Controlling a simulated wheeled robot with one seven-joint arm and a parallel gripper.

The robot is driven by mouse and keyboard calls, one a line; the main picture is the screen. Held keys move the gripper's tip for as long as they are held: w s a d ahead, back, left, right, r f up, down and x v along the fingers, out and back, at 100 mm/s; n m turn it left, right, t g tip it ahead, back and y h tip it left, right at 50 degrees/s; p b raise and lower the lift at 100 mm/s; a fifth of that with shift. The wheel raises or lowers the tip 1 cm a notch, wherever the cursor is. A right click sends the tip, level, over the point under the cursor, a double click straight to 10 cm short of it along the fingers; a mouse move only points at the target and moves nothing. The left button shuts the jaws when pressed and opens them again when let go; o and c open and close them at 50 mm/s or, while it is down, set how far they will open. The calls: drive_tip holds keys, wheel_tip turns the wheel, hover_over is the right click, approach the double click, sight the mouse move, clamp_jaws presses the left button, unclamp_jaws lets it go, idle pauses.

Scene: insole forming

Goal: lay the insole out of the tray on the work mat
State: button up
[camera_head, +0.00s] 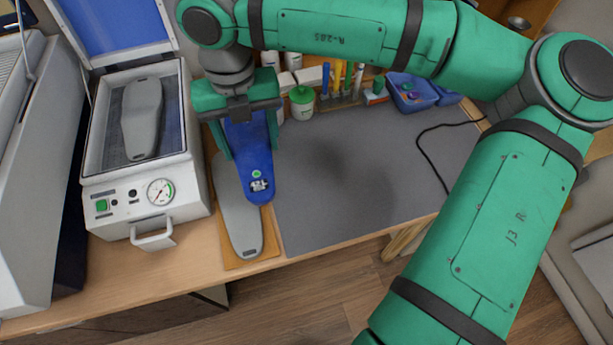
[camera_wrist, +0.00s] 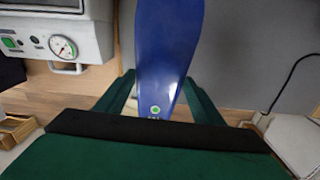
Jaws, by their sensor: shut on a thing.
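A blue insole (camera_head: 258,170) with a green dot and a small printed mark is held in my gripper (camera_head: 247,142). My gripper's green fingers are shut on its two sides. The insole also shows between the fingers (camera_wrist: 163,100) in the wrist view (camera_wrist: 168,50). In the head view it overlaps the left edge of the grey work mat (camera_head: 340,160) and a grey insole-shaped piece (camera_head: 237,215). Its height above them is hard to tell. The grey piece lies on a thin orange-brown tray or board (camera_head: 262,264), partly hidden by the blue insole.
A press (camera_head: 150,205) with a gauge and raised blue lid stands left, a grey foot form (camera_head: 142,115) inside. Bottles (camera_head: 301,103), pens and a blue box (camera_head: 410,95) line the mat's back. A black cable (camera_head: 430,155) lies at right. The mat's middle is bare.

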sight(253, 173)
drive_tip(key=s+f, duration=0.3)
drive_tip(key=s+d+f, duration=0.1)
drive_tip(key=s+f, duration=0.1)
drive_tip(key=shift+s+f, duration=0.1)
drive_tip(key=shift+s, duration=0.1)
drive_tip(key=w+d+f, duration=0.2)
drive_tip(key=d+f, duration=0.1)
drive_tip(key=w+d+f, duration=0.2)
drive_tip(key=w+d, duration=0.1)
drive_tip(key=w+d+f, duration=0.2)
drive_tip(key=d+f, duration=0.1)
drive_tip(key=shift+w+d+f, duration=0.15)
drive_tip(key=shift+w+f, duration=0.15)
drive_tip(key=shift+f, duration=0.05)
drive_tip(key=shift+w+d+f, duration=0.35)
drive_tip(key=shift+d+f, duration=0.05)
drive_tip(key=shift+f, duration=0.2)
drive_tip(key=shift+w+d+f, duration=0.1)
drive_tip(key=shift+f, duration=0.8)
drive_tip(key=shift+w+d+f, duration=0.1)
drive_tip(key=shift+f, duration=0.8)
drive_tip(key=shift+f, duration=0.1)
drive_tip(key=o, duration=1)
drive_tip(key=shift+o, duration=0.2)
